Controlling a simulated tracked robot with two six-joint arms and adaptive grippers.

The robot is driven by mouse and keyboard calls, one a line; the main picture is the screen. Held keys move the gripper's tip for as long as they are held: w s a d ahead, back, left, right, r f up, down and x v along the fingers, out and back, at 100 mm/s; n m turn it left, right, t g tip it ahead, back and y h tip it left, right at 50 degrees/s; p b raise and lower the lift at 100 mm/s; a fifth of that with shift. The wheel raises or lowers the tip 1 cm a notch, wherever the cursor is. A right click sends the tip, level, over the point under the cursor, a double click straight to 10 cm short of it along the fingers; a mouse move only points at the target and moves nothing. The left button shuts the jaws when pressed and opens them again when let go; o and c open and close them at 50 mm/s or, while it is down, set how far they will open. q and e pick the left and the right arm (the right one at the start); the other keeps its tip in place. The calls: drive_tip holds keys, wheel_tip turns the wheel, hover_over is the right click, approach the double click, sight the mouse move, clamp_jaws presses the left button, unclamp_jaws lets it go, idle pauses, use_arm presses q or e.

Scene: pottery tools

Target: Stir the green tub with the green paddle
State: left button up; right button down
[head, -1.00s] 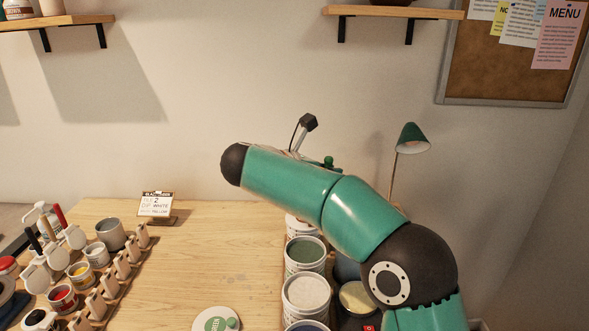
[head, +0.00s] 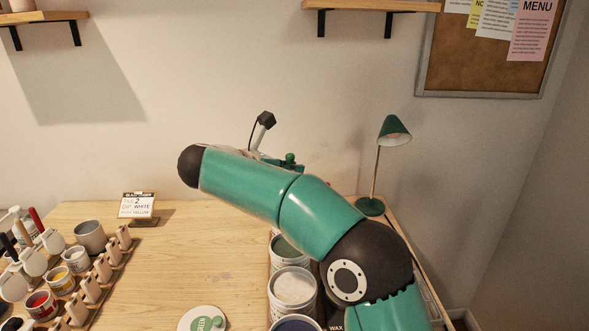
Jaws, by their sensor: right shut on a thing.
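The green tub (head: 289,247) holds green glaze and stands in the row of tubs right of the middle of the table. My right arm crosses in front of it and hides part of it. My right gripper (head: 283,163) is mostly hidden behind my own arm, above and beyond the tubs. It is shut on what looks like the green paddle (head: 291,159), of which only a small green knobbed end shows. The paddle's lower end is hidden, so I cannot tell whether it is in the tub. My left gripper is not in view.
A white tub (head: 293,288) and a dark blue tub (head: 296,324) stand nearer. A round lid (head: 203,321) with a green label lies to their left. A rack (head: 105,271) with paint pots is at left, a card (head: 138,205) behind. A green lamp (head: 394,130) stands right. The middle table is clear.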

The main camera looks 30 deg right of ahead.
drive_tip(key=shift+f+b, duration=1.75)
drive_tip(key=shift+b, duration=0.15)
drive_tip(key=shift+f+b, duration=2.5)
drive_tip(key=shift+f, duration=2.55)
